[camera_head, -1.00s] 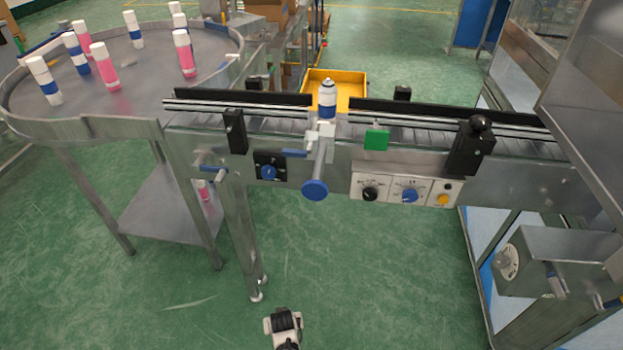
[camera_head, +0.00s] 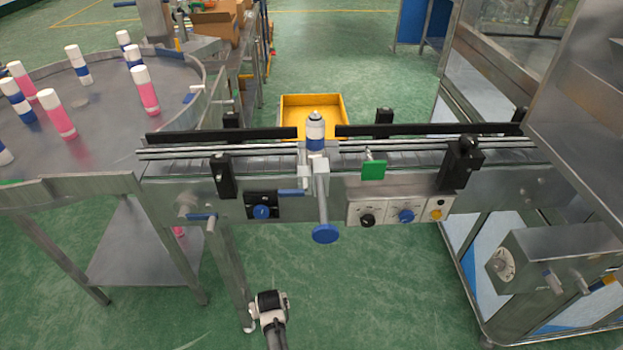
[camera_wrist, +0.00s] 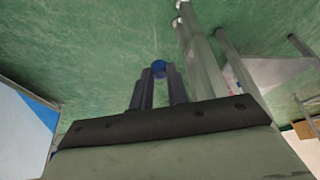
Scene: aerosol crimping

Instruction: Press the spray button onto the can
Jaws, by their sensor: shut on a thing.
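The can (camera_head: 315,132), white with a blue band and a grey domed top, stands upright on the conveyor (camera_head: 400,158), behind a metal clamp with a blue knob (camera_head: 326,234). In the wrist view, my gripper (camera_wrist: 158,72) has its two dark fingers close together around a small blue piece, which looks like the spray button (camera_wrist: 158,66). Only its end shows at the fingertips. Green floor lies beyond it. In the head view, part of my arm shows at the bottom, low in front of the conveyor and well away from the can; the button cannot be made out there.
Black and metal guide rails (camera_head: 430,130) run along the conveyor. A green block (camera_head: 373,170) and a control panel (camera_head: 395,211) are right of the clamp. A yellow bin (camera_head: 292,108) sits behind. A round table (camera_head: 105,105) with several bottles is left.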

